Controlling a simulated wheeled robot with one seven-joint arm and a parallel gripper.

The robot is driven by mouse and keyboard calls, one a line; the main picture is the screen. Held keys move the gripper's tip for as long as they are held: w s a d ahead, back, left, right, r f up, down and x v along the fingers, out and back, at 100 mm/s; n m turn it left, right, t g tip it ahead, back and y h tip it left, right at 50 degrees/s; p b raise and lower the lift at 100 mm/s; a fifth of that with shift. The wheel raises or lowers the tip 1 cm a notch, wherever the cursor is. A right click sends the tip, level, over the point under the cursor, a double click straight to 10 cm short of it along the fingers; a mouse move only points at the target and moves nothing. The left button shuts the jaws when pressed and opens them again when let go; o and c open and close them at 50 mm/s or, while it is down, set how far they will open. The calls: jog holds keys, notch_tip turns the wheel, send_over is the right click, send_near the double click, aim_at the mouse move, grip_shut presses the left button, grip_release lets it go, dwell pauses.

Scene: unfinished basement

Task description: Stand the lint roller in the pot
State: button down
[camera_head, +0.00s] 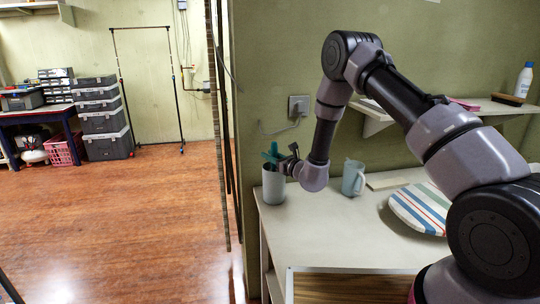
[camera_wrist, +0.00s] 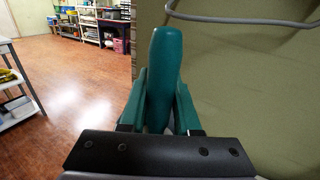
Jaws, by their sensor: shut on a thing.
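A pale grey cylindrical pot (camera_head: 273,187) stands upright at the left end of the white worktop. My gripper (camera_head: 276,157) is at the pot's rim, reaching in from the right. In the wrist view my gripper (camera_wrist: 160,103) is shut on a rounded teal handle, the lint roller (camera_wrist: 166,65), which stands roughly upright between the teal fingers. The roller's lower part is hidden by the gripper and the pot wall, so I cannot tell how deep it sits or whether it touches the bottom.
A light blue mug (camera_head: 353,178) stands to the right of the pot. A striped round cushion-like thing (camera_head: 420,208) lies farther right on the worktop (camera_head: 320,235). A wall shelf (camera_head: 480,105) holds a bottle and a brush. Wooden floor lies open to the left.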

jog(key=c, duration=0.5)
grip_release()
jog(key=shift+c, duration=0.2)
jog(key=v, duration=1)
jog(key=shift+s+d, duration=0.25)
jog(key=shift+s, duration=0.05)
jog(key=shift+d, duration=0.1)
